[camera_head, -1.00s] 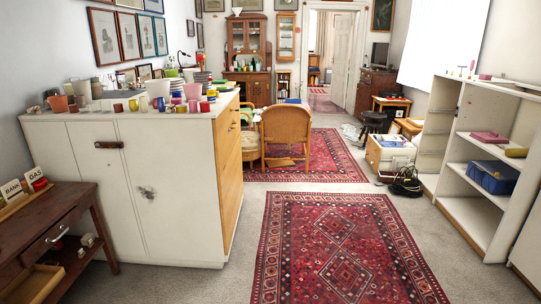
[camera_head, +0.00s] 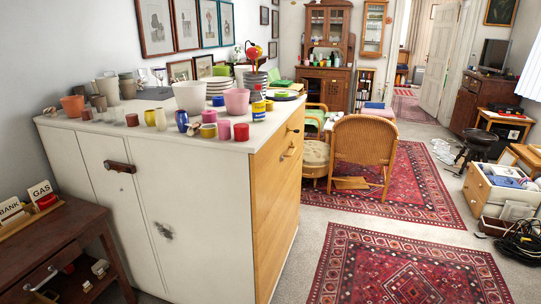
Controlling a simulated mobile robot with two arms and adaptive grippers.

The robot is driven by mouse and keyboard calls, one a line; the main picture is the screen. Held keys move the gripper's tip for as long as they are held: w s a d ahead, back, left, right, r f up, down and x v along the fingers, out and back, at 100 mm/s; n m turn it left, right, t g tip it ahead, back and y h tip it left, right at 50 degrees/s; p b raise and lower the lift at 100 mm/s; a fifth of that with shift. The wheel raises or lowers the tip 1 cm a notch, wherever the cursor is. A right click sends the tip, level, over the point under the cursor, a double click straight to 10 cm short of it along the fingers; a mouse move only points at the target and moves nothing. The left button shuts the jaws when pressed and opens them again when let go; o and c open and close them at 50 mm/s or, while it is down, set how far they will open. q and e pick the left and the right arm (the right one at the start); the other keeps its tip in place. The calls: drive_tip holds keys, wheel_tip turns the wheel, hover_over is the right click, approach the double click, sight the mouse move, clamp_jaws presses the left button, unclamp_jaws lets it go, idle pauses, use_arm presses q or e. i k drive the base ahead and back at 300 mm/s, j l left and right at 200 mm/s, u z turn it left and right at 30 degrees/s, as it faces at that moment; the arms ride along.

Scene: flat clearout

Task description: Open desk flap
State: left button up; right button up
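Neither gripper is in view. No piece in view is clearly a desk with a flap. A white cabinet (camera_head: 200,190) stands at the left, with a dark handle (camera_head: 119,167) and a small metal latch (camera_head: 163,231) on its white face. Its wooden side (camera_head: 277,195), facing right, has small handles (camera_head: 289,152) near the top and looks closed. A dark wooden table (camera_head: 62,240) at the lower left has a drawer front with a metal pull (camera_head: 42,279). A glazed wooden cabinet (camera_head: 327,75) stands at the back wall.
Pots, cups and a bottle (camera_head: 258,105) crowd the white cabinet's top. A wicker chair (camera_head: 362,150) stands beyond it. A box (camera_head: 498,190) and black cables (camera_head: 524,240) lie at the right.

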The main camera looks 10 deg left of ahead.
sight(269, 174)
drive_tip(key=i+u, duration=0.3)
drive_tip(key=i+l+u, duration=0.1)
drive_tip(key=i+l, duration=0.15)
drive_tip(key=i, duration=0.15)
drive_tip(key=i+l+u, duration=0.15)
drive_tip(key=i+l, duration=0.15)
drive_tip(key=i, duration=0.1)
